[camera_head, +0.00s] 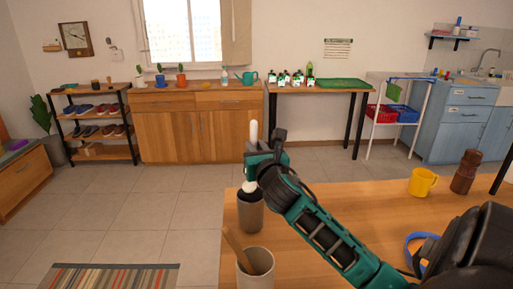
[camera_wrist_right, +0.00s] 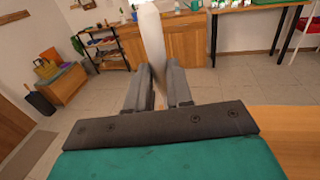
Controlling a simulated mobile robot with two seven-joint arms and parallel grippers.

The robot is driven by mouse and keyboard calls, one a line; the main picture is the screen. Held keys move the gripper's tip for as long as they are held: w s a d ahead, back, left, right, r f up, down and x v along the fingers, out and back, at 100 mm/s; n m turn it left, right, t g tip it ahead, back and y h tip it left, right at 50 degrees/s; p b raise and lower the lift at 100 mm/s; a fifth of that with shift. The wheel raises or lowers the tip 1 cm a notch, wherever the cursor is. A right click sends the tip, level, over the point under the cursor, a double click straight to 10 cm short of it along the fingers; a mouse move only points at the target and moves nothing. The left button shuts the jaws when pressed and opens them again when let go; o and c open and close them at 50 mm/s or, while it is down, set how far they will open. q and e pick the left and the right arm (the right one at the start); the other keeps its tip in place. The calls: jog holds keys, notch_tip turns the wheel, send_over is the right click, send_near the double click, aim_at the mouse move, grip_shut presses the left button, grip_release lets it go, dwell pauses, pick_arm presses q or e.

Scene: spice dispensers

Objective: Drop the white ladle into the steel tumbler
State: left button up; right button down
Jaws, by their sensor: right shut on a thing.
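My right gripper (camera_head: 262,160) is shut on the white ladle (camera_head: 253,132), which stands about upright in its jaws. The ladle also shows between the fingers in the right wrist view (camera_wrist_right: 151,35). Its lower end is right over or at the mouth of a dark grey-brown tumbler (camera_head: 251,216) on the table; I cannot tell whether it reaches below the rim. This dark cup looks like the steel tumbler, though its material is hard to tell. My left gripper is not in view.
A lighter grey cup (camera_head: 257,277) with a wooden utensil (camera_head: 235,246) stands nearer on the wooden table (camera_head: 340,185). A yellow mug (camera_head: 422,182) and a brown bottle (camera_head: 466,172) stand at the right. A blue ring-shaped thing (camera_head: 410,240) is partly hidden by my arm.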

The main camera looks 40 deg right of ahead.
notch_tip(320, 180, down, 10)
jog(key=b, duration=0.6)
jog(key=shift+f, duration=0.2)
dwell(0.5)
jog(key=c, duration=0.9)
grip_release()
jog(key=shift+c, duration=0.2)
jog(key=v, duration=1.3)
jog(key=shift+p, duration=0.4)
